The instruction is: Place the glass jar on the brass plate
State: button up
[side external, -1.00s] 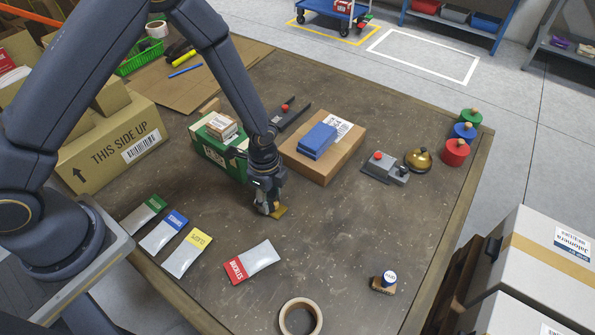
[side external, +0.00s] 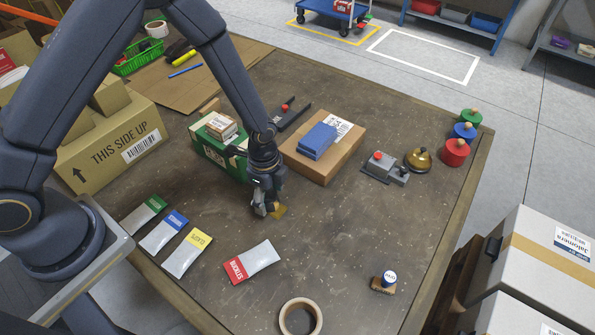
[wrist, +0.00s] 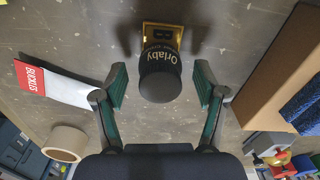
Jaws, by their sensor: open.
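The glass jar (wrist: 161,62), with a dark lid and a dark "Orlaby" label, is upright in the wrist view. Its lower end overlaps the near part of the brass plate (wrist: 163,30), a small gold plate marked "B". The overlap hides how much of its base rests on the plate. My gripper (wrist: 161,86) is open, with one green-padded finger on each side of the jar and a visible gap at both. In the side external view my gripper (side external: 263,208) is low over the table, beside the brass plate (side external: 280,212), and mostly hides the jar.
A "BUCKLES" packet (side external: 254,262) and a tape roll (side external: 300,318) lie in front. A cardboard box (side external: 340,160) bearing a blue item is behind right, and a green box (side external: 210,152) behind left. A stamp (side external: 384,285) stands front right. Bare table lies to the right.

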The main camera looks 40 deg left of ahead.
notch_tip(320, 180, up, 11)
notch_tip(320, 180, up, 16)
jog(key=n+t, duration=0.3)
jog(key=n, duration=0.5)
send_over(269, 193)
jog(key=s+a, duration=0.4)
jog(key=a, duration=0.4)
jog(key=s+a+r+n+t, duration=0.1)
jog(key=s+a+r+n, duration=0.1)
jog(key=s+r+n, duration=0.1)
jog(key=s+a+r+n+t, duration=0.1)
jog(key=s+a+r+n, duration=0.1)
jog(key=s+n, duration=0.3)
jog(key=s+r, duration=0.1)
jog(key=s, duration=0.2)
jog(key=shift+a+r+t, duration=0.3)
jog(key=shift+r, duration=0.05)
